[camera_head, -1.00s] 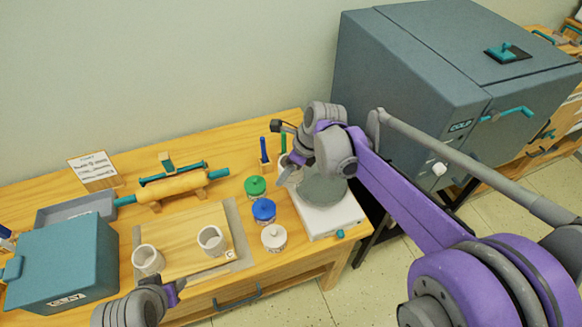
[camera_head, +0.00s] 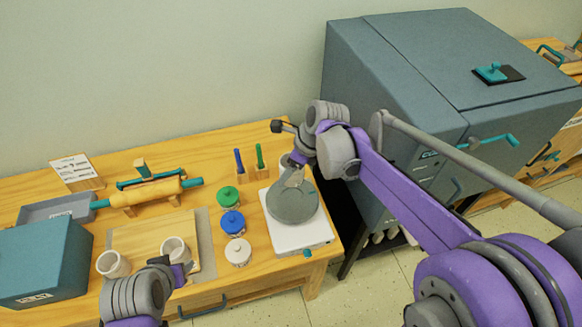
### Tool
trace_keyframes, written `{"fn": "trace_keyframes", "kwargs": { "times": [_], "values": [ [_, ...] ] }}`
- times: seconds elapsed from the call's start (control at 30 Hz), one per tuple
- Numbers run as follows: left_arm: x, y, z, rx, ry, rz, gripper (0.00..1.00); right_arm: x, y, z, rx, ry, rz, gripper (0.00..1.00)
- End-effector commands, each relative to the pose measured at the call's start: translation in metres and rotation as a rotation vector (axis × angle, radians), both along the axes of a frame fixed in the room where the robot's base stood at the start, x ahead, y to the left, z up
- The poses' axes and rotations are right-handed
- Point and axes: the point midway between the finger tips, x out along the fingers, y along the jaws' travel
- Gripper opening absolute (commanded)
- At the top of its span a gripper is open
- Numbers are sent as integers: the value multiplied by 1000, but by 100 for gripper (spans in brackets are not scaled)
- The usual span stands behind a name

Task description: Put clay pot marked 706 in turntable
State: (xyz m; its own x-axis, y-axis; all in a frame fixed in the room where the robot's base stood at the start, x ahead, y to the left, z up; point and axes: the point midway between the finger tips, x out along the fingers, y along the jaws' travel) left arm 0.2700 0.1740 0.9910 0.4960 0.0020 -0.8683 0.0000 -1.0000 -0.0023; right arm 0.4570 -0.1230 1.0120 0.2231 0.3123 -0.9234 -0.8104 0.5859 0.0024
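The grey round turntable (camera_head: 293,203) sits on a white square base near the right end of the table. Two whitish clay pots, the left one (camera_head: 112,264) and the right one (camera_head: 174,249), stand at the wooden board's front edge. I cannot read any number on them. My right gripper (camera_head: 292,172) reaches over the back of the turntable; a pale rounded shape (camera_head: 286,160) shows beside it, partly hidden. I cannot tell whether it is held. My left gripper (camera_head: 182,272) is low in front of the right pot, its fingers mostly hidden.
Green (camera_head: 228,197), blue (camera_head: 232,222) and white (camera_head: 237,252) lidded jars stand left of the turntable. A rolling pin (camera_head: 150,191) and teal clay box (camera_head: 40,260) are left. A large grey kiln (camera_head: 400,100) stands right.

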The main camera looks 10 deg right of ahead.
Motion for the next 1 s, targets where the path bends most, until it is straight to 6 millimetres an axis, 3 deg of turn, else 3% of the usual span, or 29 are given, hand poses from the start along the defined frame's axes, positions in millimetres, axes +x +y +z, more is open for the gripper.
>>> {"fn": "trace_keyframes", "kwargs": {
  "times": [0.37, 1.0],
  "values": [
    [-2, 0, -5, 0, 5, 0, 50, -1, 2, -8, 1, 1, 6, 13],
    [-21, 0, -49, 0, 40, 0, 50, -1, 2, -70, 0, 2, 5, 13]
  ]
}}
